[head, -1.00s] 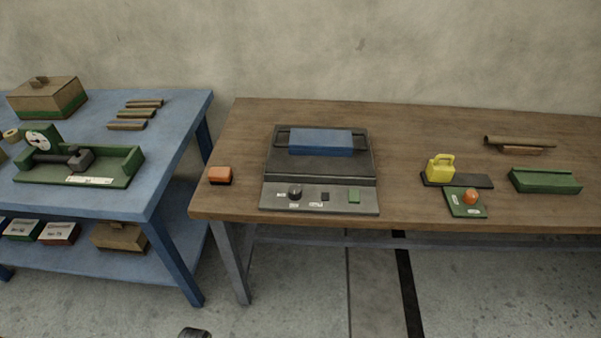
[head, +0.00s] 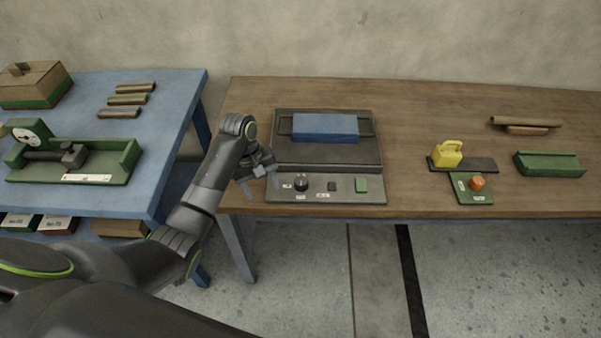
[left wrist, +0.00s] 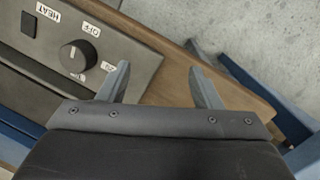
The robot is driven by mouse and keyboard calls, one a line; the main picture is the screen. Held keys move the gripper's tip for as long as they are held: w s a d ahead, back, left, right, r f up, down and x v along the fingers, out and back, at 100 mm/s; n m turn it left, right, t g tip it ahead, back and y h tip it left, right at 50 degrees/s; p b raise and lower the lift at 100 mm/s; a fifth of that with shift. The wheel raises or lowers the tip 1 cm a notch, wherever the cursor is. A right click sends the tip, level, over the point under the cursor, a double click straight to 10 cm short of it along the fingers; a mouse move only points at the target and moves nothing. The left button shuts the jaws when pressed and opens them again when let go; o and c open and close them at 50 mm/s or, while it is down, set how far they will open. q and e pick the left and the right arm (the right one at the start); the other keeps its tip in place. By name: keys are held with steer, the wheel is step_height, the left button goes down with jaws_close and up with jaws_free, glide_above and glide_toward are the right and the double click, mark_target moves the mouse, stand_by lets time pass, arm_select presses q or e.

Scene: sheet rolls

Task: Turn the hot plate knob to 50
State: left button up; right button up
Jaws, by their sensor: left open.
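The hot plate (head: 325,155) is a dark grey unit on the wooden table, with a blue block (head: 325,127) on top and a sloped front panel. Its round black knob (head: 301,184) is on the left of that panel. In the left wrist view the knob (left wrist: 78,57) has a white mark, with an "OFF" label and a label that seems to read 50 beside it. My left gripper (head: 260,188) is open and empty at the left end of the panel, just left of the knob and apart from it. My right gripper is not in view.
A blue table (head: 170,105) stands at left.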

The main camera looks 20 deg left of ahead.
arm_select(q)
steer(key=w+d+r+n+g+h, duration=0.1)
steer(key=w+d+r+n, duration=0.15)
steer(key=w+r, duration=0.6)
steer(key=n, duration=0.2)
glide_toward(301, 180)
steer(key=shift+g+h, duration=0.4)
steer(key=x, duration=0.7)
steer(key=shift+w+a+f+p, duration=0.25)
steer(key=shift+f+p, duration=0.1)
steer(key=shift+f, duration=0.15)
steer(key=shift+s+d+f, duration=0.1)
steer(key=shift+d+f, duration=0.15)
steer(key=shift+f, duration=0.25)
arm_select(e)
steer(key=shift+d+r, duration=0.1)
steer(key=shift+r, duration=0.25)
arm_select(q)
steer(key=c, duration=1)
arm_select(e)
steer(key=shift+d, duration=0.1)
arm_select(q)
steer(key=shift+m, duration=0.25)
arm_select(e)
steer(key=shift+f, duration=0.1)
